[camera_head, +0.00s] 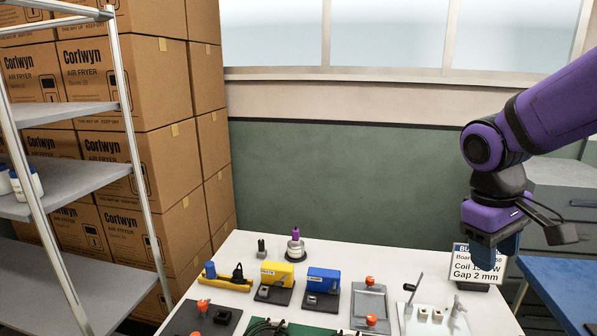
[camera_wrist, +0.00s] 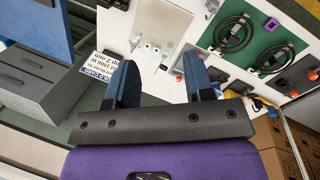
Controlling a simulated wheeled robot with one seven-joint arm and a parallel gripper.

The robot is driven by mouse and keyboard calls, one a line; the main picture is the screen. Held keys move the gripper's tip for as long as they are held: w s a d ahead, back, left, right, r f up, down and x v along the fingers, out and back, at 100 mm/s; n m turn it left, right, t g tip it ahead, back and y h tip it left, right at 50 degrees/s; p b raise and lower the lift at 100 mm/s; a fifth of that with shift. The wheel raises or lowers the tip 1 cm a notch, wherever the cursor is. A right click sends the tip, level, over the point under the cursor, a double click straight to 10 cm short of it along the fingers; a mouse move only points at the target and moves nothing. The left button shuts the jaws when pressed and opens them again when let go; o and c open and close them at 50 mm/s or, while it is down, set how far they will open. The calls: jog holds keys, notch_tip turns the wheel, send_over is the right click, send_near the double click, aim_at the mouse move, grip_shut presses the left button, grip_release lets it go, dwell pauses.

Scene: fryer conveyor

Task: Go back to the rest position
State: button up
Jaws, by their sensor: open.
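My gripper (camera_head: 497,248) hangs from my purple arm at the right of the head view, above the right part of the white table (camera_head: 375,256). Its blue fingers are apart and empty. In the wrist view my gripper (camera_wrist: 160,85) shows two blue fingers with a clear gap between them. A sign reading "Coil" and "Gap 2 mm" (camera_head: 474,270) stands behind and below the fingers, partly covered by them.
On the table stand a yellow block device (camera_head: 277,273), a blue one (camera_head: 323,279), a grey plate fixture (camera_head: 369,305) and a white fixture (camera_head: 432,318). A blue surface (camera_head: 560,285) lies right. Metal shelves (camera_head: 70,184) and stacked boxes (camera_head: 150,130) stand left.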

jog(key=s+r+m+t+y, duration=0.2)
jog(key=s+r+m+t, duration=0.1)
jog(key=s+r+t, duration=0.3)
jog(key=shift+s+a+r+m+y, duration=0.35)
jog(key=shift+s+r, duration=0.85)
jog(key=shift+s, duration=0.9)
